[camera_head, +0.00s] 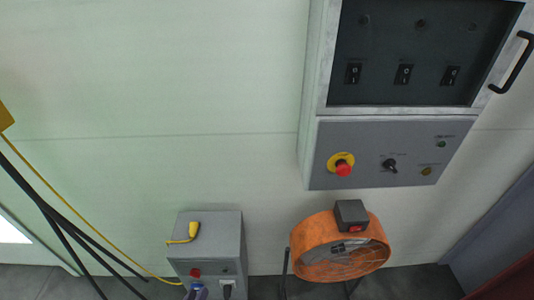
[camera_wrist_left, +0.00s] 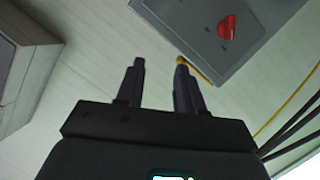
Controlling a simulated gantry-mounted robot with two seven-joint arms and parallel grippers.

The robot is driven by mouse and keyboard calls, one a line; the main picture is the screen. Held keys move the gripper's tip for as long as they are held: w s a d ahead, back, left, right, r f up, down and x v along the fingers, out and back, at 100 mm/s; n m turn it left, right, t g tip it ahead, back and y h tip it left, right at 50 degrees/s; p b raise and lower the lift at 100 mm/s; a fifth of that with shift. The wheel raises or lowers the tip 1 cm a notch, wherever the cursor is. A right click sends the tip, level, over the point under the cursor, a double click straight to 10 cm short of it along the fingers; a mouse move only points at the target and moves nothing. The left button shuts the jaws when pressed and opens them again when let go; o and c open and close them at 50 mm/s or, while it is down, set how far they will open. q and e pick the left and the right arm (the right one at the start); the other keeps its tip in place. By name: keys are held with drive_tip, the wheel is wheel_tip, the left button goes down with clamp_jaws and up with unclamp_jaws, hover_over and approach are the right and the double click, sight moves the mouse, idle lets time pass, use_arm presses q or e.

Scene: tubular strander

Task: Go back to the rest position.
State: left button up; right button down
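My left gripper (camera_wrist_left: 160,66) shows in the left wrist view with its two dark fingers apart and nothing between them. Beyond its fingertips is a grey box (camera_wrist_left: 200,15) with a red switch (camera_wrist_left: 227,27). A yellow cable end lies partly hidden behind the right finger. In the head view I cannot clearly make out either gripper. A small bluish shape at the bottom edge, in front of the low grey box (camera_head: 210,232), is too small to identify. My right gripper is in neither view.
A wall cabinet (camera_head: 311,90) with three rocker switches and a red emergency button (camera_head: 343,169) is at upper right. An orange fan (camera_head: 312,237) stands below it. A yellow plug (camera_head: 193,230) lies on the low box. Yellow and black cables hang at left.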

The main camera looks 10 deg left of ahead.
use_arm(q)
drive_tip(key=s+d+r+m+g, duration=0.2)
drive_tip(key=s+m+g, duration=0.2)
drive_tip(key=s+g, duration=0.25)
drive_tip(key=s+d+r+m+g, duration=0.1)
drive_tip(key=s+r+m+g, duration=0.15)
drive_tip(key=s+g, duration=0.35)
wheel_tip(320, 180, up, 37)
drive_tip(key=s+m+p, duration=0.1)
drive_tip(key=s+p, duration=0.1)
drive_tip(key=p, duration=3.6)
drive_tip(key=shift+f+t, duration=0.2)
drive_tip(key=shift+t, duration=0.15)
